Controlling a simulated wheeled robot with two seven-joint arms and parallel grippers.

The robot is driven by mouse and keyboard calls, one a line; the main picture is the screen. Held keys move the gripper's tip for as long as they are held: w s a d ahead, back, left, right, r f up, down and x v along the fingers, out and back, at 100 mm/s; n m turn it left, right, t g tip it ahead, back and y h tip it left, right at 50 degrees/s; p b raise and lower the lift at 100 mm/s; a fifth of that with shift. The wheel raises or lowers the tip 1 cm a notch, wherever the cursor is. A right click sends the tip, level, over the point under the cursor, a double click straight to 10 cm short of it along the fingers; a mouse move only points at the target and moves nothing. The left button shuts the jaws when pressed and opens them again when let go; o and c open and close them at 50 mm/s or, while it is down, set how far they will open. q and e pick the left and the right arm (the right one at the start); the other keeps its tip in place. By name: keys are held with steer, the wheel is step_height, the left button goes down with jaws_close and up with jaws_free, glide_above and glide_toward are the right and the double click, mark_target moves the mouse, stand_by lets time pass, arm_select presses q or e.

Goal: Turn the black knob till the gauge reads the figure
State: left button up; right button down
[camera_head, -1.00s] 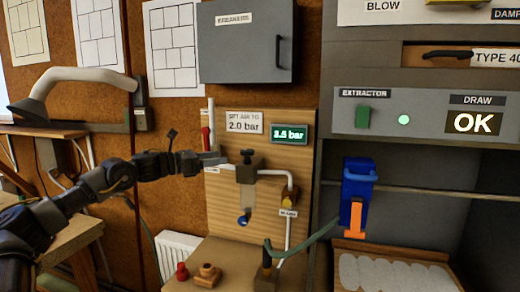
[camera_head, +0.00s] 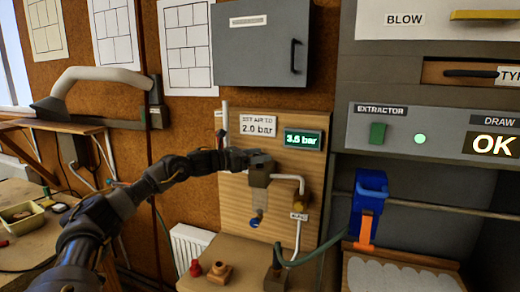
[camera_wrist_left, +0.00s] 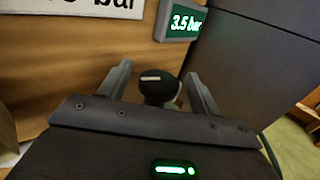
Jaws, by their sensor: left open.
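The black knob (camera_wrist_left: 158,88) with a pale mark on its top shows in the left wrist view, between the two spread fingers of my left gripper (camera_wrist_left: 160,90). Gaps show beside it, so the jaws are not closed on it. In the head view my left gripper (camera_head: 262,160) is at the top of the regulator body (camera_head: 259,178) and hides the knob. The green gauge (camera_head: 303,140) reads 3.5 bar, also in the left wrist view (camera_wrist_left: 183,22). The white sign (camera_head: 257,126) says to set air to 2.0 bar. My right gripper is not in view.
A grey cabinet (camera_head: 262,45) hangs above the wooden panel (camera_head: 232,205). A blue and orange tool (camera_head: 369,200) hangs farther right. Small parts lie on the bench below.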

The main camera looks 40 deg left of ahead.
arm_select(q)
steer(key=shift+w+d, duration=0.25)
steer(key=shift+w, duration=0.2)
